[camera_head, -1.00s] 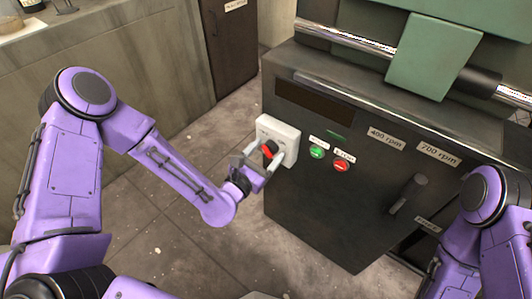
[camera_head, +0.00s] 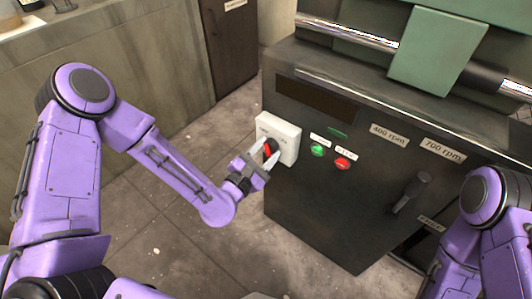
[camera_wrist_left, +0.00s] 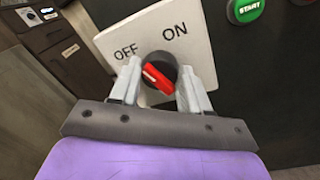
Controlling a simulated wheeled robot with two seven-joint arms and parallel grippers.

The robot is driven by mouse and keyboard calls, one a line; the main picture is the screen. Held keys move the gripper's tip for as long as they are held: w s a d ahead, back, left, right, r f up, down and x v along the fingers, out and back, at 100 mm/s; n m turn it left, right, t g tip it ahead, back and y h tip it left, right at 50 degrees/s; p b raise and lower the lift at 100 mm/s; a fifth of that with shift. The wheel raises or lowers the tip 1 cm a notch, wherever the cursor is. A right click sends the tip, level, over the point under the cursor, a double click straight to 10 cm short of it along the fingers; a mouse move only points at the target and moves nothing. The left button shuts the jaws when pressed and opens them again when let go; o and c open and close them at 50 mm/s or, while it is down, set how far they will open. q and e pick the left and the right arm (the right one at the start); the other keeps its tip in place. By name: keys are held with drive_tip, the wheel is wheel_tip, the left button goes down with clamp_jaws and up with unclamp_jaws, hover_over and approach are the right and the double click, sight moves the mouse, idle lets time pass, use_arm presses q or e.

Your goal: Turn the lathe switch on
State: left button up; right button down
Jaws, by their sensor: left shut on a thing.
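The lathe switch is a red knob (camera_wrist_left: 158,80) on a dark round base, set on a white switch box (camera_head: 288,128) at the left side of the lathe front. In the left wrist view the box face reads OFF on the left and ON on the right. The knob's pale-marked end points up and left, toward OFF. My left gripper (camera_head: 268,152) is at the box, with one finger on each side of the red knob; it also shows in the left wrist view (camera_wrist_left: 160,92). It is shut on the knob. My right gripper is out of view.
Right of the box are a green start button (camera_head: 317,150) and a red stop button (camera_head: 342,163). Farther right are two rpm labels and a dark lever (camera_head: 412,192). My right arm is at the lower right. The floor (camera_head: 180,250) before the lathe is clear.

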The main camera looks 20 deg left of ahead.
use_arm(q)
drive_tip(key=m, duration=0.2)
drive_tip(key=m+b, duration=0.1)
drive_tip(key=m, duration=0.1)
drive_tip(key=shift+s+f, duration=0.1)
drive_tip(key=shift+f, duration=0.1)
drive_tip(key=m+b, duration=0.1)
drive_tip(key=m, duration=0.2)
drive_tip(key=shift+f+m+h, duration=0.1)
drive_tip(key=shift+m+h, duration=0.3)
drive_tip(key=m+b, duration=0.1)
drive_tip(key=m, duration=0.5)
drive_tip(key=shift+h, duration=0.3)
drive_tip(key=shift+m, duration=0.3)
drive_tip(key=o, duration=1)
